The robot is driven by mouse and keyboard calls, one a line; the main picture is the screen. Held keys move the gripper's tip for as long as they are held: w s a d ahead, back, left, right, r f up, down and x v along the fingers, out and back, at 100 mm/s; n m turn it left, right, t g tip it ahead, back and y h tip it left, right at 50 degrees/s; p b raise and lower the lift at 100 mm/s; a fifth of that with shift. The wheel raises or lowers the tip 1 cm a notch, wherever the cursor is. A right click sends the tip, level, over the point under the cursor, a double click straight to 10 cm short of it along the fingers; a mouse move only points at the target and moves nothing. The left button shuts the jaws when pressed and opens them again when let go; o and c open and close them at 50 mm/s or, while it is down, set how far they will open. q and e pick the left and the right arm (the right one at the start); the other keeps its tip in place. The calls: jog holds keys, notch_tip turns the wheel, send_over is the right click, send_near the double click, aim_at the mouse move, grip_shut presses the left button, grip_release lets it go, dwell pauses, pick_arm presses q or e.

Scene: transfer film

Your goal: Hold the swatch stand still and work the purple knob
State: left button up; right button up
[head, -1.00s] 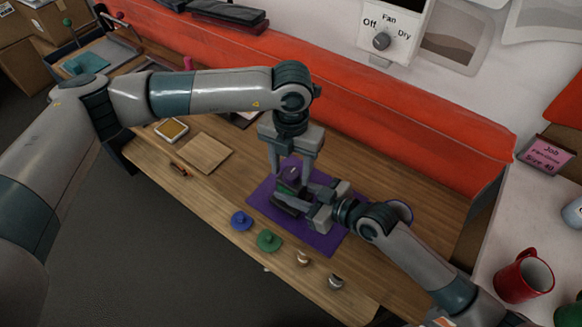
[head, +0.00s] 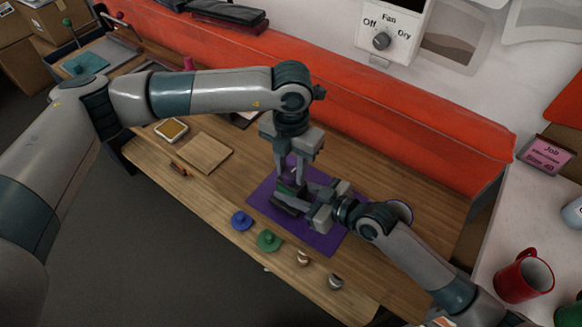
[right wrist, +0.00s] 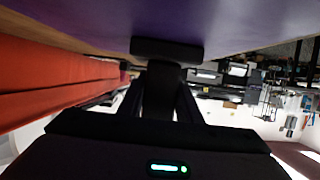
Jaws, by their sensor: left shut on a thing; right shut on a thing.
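The swatch stand (head: 287,208), small and dark with a bit of green, stands on the purple mat (head: 322,243) in the head view. Both grippers hide most of it. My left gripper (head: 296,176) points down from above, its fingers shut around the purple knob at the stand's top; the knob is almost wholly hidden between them. My right gripper (head: 300,198) comes in low from the right and is shut on the stand. In the right wrist view, dark shapes fill the middle below the purple mat, and stand and fingers are hard to tell apart.
A blue knobbed piece (head: 241,221), a green one (head: 268,240) and two small pale-topped pieces (head: 303,258) lie along the table's front edge. A tan board (head: 205,153) lies left. A red mug (head: 524,276) stands on the right-hand surface.

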pick_arm(q)
jog(key=m, duration=0.8)
jog(key=shift+m, duration=0.3)
jog(key=m, duration=0.3)
jog(key=shift+m, duration=0.3)
jog(key=m, duration=0.4)
jog(key=shift+m, duration=0.3)
jog(key=o, duration=1.1)
jog(key=shift+c, duration=0.2)
